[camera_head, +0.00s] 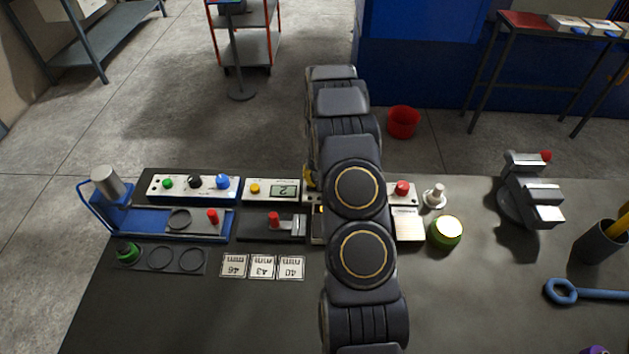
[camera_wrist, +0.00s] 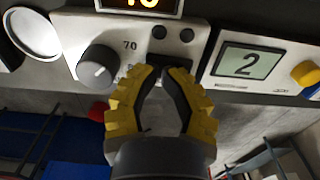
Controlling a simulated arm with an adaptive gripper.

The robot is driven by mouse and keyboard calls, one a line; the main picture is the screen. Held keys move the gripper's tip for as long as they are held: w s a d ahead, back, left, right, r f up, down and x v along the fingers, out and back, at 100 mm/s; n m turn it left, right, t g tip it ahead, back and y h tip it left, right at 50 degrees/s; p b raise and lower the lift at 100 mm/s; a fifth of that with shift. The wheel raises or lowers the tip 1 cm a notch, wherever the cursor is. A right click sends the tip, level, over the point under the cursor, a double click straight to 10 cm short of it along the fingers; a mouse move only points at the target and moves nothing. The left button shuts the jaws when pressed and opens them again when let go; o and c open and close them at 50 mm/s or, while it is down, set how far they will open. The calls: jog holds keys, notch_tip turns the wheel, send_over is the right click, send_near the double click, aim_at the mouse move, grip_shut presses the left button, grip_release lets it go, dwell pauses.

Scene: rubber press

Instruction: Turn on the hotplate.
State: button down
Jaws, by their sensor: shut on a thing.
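The hotplate's pale front panel (camera_wrist: 205,40) is close in the wrist view. It has a grey dial knob (camera_wrist: 97,66) by the number 70, two small dark round spots, and part of an orange lit display (camera_wrist: 140,5). My gripper (camera_wrist: 162,70) has its yellow fingers drawn together at the panel, their dark tips at a small black switch (camera_wrist: 156,58). The tips partly hide the switch, so its position cannot be told. In the head view my arm covers most of the hotplate and my gripper; only slivers of the hotplate (camera_head: 318,222) show.
A unit with a display reading 2 (camera_wrist: 248,62) and a yellow button (camera_wrist: 307,73) stands close beside the hotplate. A panel with a red button (camera_head: 403,188) and a green-rimmed round item (camera_head: 446,231) stand right of my arm.

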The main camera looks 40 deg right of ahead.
jog(key=shift+s+f, duration=0.15)
notch_tip(320, 180, up, 14)
jog(key=d, duration=0.1)
jog(key=shift+s, duration=0.4)
jog(key=shift+w+a+r+t+y, duration=0.1)
jog(key=shift+w+r+t+y, duration=0.25)
jog(key=shift+t+y, duration=0.25)
jog(key=shift+f, duration=0.1)
jog(key=f, duration=0.4)
jog(key=w+a+f, duration=0.1)
jog(key=f, duration=0.8)
jog(key=shift+w+a+f, duration=0.25)
jog(key=shift+a+f, duration=0.05)
jog(key=shift+f, duration=0.05)
